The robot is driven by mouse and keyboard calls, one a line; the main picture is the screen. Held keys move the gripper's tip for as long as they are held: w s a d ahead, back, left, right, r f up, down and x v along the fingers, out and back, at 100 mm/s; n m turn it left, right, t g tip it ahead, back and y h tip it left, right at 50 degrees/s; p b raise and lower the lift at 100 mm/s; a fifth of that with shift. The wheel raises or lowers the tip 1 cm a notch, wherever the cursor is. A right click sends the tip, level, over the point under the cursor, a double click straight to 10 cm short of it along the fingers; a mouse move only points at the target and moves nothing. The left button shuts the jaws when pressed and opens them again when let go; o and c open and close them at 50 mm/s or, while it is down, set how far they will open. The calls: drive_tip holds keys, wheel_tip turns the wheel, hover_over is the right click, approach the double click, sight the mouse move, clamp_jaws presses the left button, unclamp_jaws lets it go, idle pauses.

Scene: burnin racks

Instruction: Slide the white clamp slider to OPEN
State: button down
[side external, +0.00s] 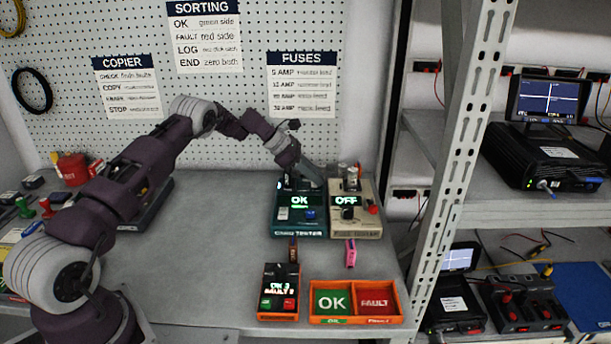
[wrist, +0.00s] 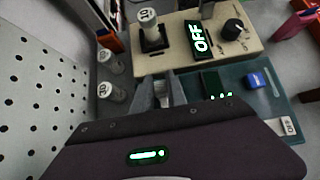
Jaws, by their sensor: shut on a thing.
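The teal card tester (side external: 299,228) stands at the back of the bench, its display reading OK, with a blue knob beside it. My gripper (side external: 312,182) is at the tester's rear, pointing down. In the wrist view my gripper (wrist: 158,92) is shut on a small pale piece, which looks like the white clamp slider (wrist: 161,93). The fingers and my wrist housing hide most of the slider and its track. Part of the tester (wrist: 275,100) shows at the right, with the blue knob and a small white OFF label (wrist: 289,126).
The cream fuse tester (side external: 367,224), reading OFF, stands close on the right. Capped cylinders (wrist: 112,92) stand near my fingers. An orange-rimmed tray (side external: 357,320) and a counter box (side external: 279,313) sit at the front.

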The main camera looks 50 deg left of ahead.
sight(301, 186)
drive_tip(key=shift+w+d, duration=0.3)
drive_tip(key=c, duration=1.3)
unclamp_jaws()
drive_tip(key=v, duration=0.7)
